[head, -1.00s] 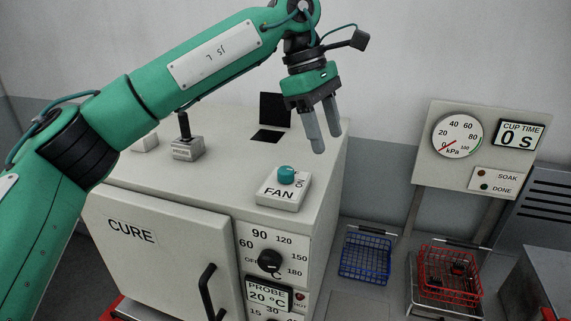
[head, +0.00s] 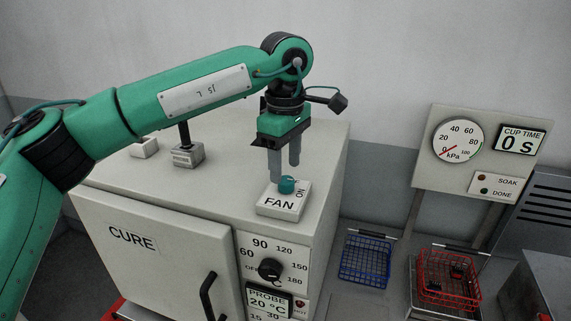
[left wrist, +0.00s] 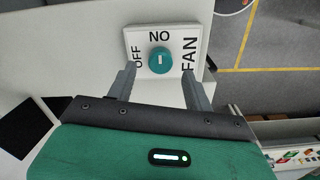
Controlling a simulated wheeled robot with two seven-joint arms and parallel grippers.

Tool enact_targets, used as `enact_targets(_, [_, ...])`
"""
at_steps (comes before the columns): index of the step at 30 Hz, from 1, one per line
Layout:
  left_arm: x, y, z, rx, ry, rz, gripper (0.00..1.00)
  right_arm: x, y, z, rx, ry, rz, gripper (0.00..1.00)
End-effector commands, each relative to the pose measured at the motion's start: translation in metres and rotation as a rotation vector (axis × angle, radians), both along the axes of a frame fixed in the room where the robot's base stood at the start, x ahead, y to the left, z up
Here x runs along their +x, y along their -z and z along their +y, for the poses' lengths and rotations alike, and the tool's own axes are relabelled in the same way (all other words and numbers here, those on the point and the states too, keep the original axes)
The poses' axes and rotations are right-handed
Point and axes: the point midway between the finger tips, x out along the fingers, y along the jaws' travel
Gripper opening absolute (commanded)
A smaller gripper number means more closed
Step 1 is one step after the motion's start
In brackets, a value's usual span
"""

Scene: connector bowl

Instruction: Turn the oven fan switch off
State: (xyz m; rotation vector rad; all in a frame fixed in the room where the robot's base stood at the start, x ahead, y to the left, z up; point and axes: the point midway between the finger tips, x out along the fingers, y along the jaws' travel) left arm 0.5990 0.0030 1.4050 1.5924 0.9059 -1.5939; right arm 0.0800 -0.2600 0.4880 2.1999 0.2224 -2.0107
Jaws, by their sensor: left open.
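The fan switch is a white block (head: 282,207) marked FAN on top of the white CURE oven (head: 240,150), near its right front corner. Its round teal knob (head: 287,185) also shows in the left wrist view (left wrist: 160,60), between the words OFF and FAN, below the word ON as it reads upside down. A short pale mark lies on the knob, pointing toward that word. My left gripper (head: 285,172) points down just above the knob, open, with its fingers (left wrist: 157,82) on either side in the wrist view. I cannot tell whether they touch it. My right gripper is not in view.
A probe holder (head: 187,154) with a black upright handle stands left on the oven top. The oven front has a temperature dial (head: 270,270) and a black door handle (head: 208,297). A blue basket (head: 366,260) and a red basket (head: 447,278) stand to the right.

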Motion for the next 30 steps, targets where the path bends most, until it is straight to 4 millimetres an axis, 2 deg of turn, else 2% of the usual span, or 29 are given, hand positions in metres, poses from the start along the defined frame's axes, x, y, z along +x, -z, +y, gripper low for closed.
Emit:
enact_targets(1, [0.0, 0.005, 0.0, 0.001, 0.001, 0.002, 0.52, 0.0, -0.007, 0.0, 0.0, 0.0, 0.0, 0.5])
enact_targets(7, [0.0, 0.025, 0.0, 0.0, 0.002, 0.0, 0.52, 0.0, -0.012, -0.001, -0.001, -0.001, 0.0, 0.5])
enact_targets(17, [0.0, 0.03, 0.0, -0.001, 0.001, -0.001, 0.52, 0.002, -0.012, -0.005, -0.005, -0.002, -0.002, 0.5])
enact_targets(24, [0.0, 0.029, 0.0, -0.001, 0.001, -0.001, 0.07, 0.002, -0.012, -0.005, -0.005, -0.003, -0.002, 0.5])
enact_targets(30, [0.0, 0.03, 0.0, -0.001, -0.01, -0.002, 0.07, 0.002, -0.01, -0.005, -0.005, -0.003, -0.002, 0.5])
